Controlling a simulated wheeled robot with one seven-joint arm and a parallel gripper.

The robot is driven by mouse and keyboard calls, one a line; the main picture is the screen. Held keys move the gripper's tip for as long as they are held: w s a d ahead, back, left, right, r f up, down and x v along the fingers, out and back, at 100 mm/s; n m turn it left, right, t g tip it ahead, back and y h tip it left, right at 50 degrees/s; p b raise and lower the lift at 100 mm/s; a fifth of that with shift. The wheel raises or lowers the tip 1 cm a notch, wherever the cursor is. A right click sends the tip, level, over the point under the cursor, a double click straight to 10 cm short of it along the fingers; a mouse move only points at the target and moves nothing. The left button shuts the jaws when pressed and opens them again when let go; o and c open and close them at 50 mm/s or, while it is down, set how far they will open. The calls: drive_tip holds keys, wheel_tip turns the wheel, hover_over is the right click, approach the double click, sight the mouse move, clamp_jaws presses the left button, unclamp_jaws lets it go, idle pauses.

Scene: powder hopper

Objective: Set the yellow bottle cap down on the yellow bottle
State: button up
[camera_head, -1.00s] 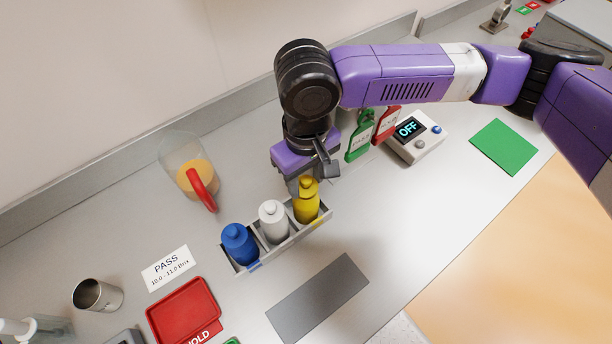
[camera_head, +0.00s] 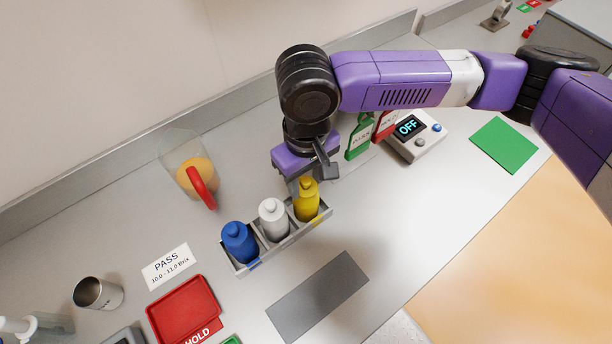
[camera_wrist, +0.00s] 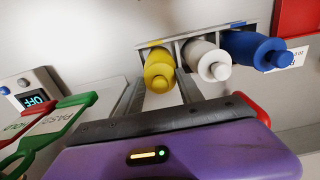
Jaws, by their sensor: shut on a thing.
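The yellow bottle (camera_head: 307,207) stands upright in the right-hand slot of a grey rack (camera_head: 283,246). It also shows in the wrist view (camera_wrist: 157,65). The yellow bottle cap (camera_head: 307,184) is at the bottle's top, in line with its neck; it also shows in the wrist view (camera_wrist: 160,84). I cannot tell whether cap and bottle are fully touching. My gripper (camera_wrist: 163,88) is shut on the cap, with one finger on each side of it. In the head view the gripper body is just above and behind the bottle, partly hiding the fingers.
A white bottle (camera_head: 272,219) and a blue bottle (camera_head: 238,242) stand in the rack's other slots. A jug with a red handle (camera_head: 203,186) stands behind left. Green and red tags (camera_head: 360,137) and a device reading OFF (camera_head: 415,136) are to the right. A grey mat (camera_head: 318,297) lies in front.

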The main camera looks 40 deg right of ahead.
sight(306, 180)
drive_tip(key=o, duration=1.4)
drive_tip(key=o, duration=0.5)
drive_tip(key=shift+o, duration=0.2)
drive_tip(key=shift+r, duration=0.1)
drive_tip(key=shift+r, duration=2.9)
